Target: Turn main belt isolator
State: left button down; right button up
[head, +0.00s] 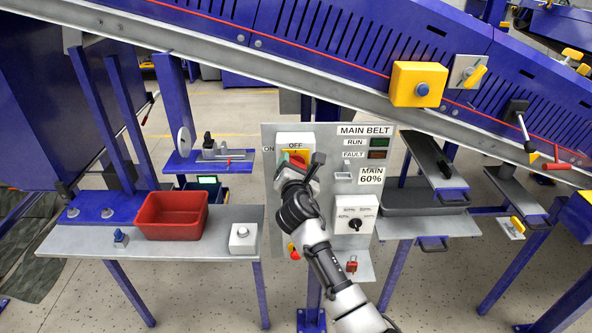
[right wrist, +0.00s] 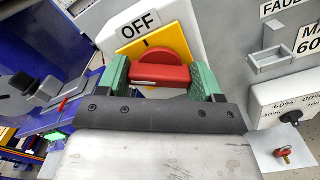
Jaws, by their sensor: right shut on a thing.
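The main belt isolator is a white box (head: 290,138) with a yellow plate (head: 305,154) and a red handle (head: 298,161), at the upper left of the grey control panel (head: 330,240). The OFF label is above the handle and ON is to its left. In the right wrist view the red handle (right wrist: 160,75) lies between the green finger pads of my right gripper (right wrist: 162,82), across the yellow plate (right wrist: 165,40). My right gripper (head: 298,168) is shut on the handle and hides part of it in the head view. My left gripper is not in view.
The panel also carries RUN and FAULT lamps (head: 378,142), a percent selector (head: 355,222) and a red padlock (head: 351,265) below. A red bin (head: 172,215) is on the left bench. The sloping conveyor (head: 300,80) passes above, with a yellow box (head: 417,84) on it.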

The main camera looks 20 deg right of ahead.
jog(key=m+b, duration=0.1)
jog(key=m, duration=0.2)
jog(key=m+b, duration=0.2)
jog(key=m, duration=0.1)
jog(key=shift+f+m, duration=0.2)
jog(key=shift+m, duration=0.1)
jog(key=m+b, duration=0.2)
jog(key=m, duration=0.2)
jog(key=shift+m, duration=0.3)
jog(key=shift+r, duration=0.1)
jog(key=o, duration=0.9)
jog(key=shift+o, duration=0.2)
jog(key=shift+s, duration=0.1)
jog(key=b+v, duration=0.2)
jog(key=v, duration=0.8)
jog(key=shift+s+b, duration=0.3)
jog(key=shift+b, duration=0.1)
jog(key=shift+a, duration=0.1)
